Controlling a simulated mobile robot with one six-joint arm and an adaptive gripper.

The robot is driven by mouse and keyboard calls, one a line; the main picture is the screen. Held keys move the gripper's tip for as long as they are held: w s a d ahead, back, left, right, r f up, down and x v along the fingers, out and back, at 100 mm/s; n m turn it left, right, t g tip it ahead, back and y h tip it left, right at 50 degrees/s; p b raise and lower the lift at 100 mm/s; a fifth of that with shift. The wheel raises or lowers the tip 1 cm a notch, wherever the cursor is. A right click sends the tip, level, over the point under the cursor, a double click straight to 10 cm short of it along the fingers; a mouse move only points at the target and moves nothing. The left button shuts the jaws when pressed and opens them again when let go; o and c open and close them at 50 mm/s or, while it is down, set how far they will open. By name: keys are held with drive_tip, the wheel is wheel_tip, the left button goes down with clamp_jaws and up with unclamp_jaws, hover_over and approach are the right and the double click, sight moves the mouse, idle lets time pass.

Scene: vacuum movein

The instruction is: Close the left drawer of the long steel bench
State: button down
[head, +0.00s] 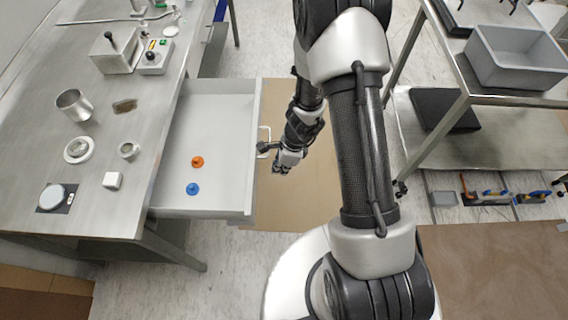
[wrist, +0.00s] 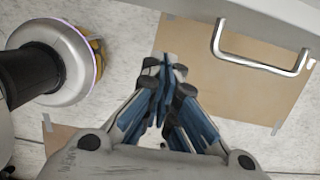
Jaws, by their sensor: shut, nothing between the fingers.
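The left drawer (head: 222,112) of the long steel bench (head: 60,130) is pulled well out in the head view. An orange knob-like piece (head: 197,161) and a blue one (head: 193,188) lie inside it. Its handle (head: 264,142) is on the front panel, and the handle shows as a metal bar in the wrist view (wrist: 262,66). My gripper (head: 282,170) is just to the right of the drawer front, beside the handle. In the wrist view my gripper (wrist: 170,70) has its fingers together with nothing between them. It is apart from the handle there.
At right a shelf unit (head: 440,95) carries a grey bin (head: 515,57). A cardboard sheet (head: 300,205) lies on the floor below my gripper.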

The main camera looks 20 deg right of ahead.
drive_tip(key=shift+w+a+f+p, duration=0.1)
drive_tip(key=shift+w+a+p, duration=0.2)
drive_tip(key=shift+a, duration=0.7)
drive_tip(key=shift+w+a+f+p, duration=0.1)
drive_tip(key=shift+w+a, duration=0.3)
drive_tip(key=shift+a, duration=0.6)
drive_tip(key=shift+a, duration=0.1)
